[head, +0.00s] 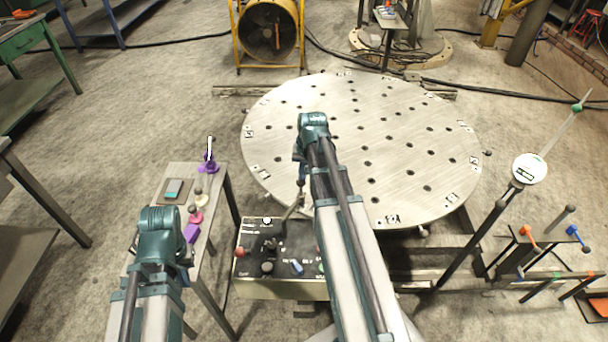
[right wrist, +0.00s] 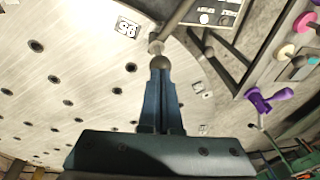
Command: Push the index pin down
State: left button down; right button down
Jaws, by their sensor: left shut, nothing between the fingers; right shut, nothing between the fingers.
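A dark rod with a round knob (head: 301,183) rises between the control box and the near rim of the round plate; it looks like the index pin, but I cannot be sure. The knob also shows in the right wrist view (right wrist: 160,62). My right gripper (head: 301,177) is shut and empty, its blue fingertips (right wrist: 160,70) at the knob. They overlap the knob in view; I cannot tell whether they touch. The rod's lower end is partly hidden. My left gripper (head: 188,262) is shut and empty beside the small side table, partly hidden by its own arm.
The round perforated plate (head: 410,130) fills the middle. The control box (head: 255,290) with knobs and levers stands at its near edge. The side table (head: 180,172) holds purple, pink and cream pieces. A rack (head: 530,262) with coloured handles and a white dial (head: 529,168) stand right.

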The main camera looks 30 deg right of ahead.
aim_at(303, 184)
jog(key=shift+f, duration=0.3)
notch_tip(303, 184, down, 4)
jog(key=b, duration=0.4)
jog(key=shift+r, duration=0.1)
jog(key=shift+s+a+r, duration=0.15)
jog(key=shift+s, duration=0.05)
jog(key=shift+r+p, duration=0.65)
jog(key=shift+p, duration=0.25)
notch_tip(303, 184, up, 13)
jog(key=s+p, duration=0.2)
jog(key=p, duration=1)
jog(key=shift+s+d+p, duration=0.15)
jog(key=shift+d+p, duration=0.05)
jog(key=shift+p, duration=0.15)
jog(key=shift+f, duration=0.1)
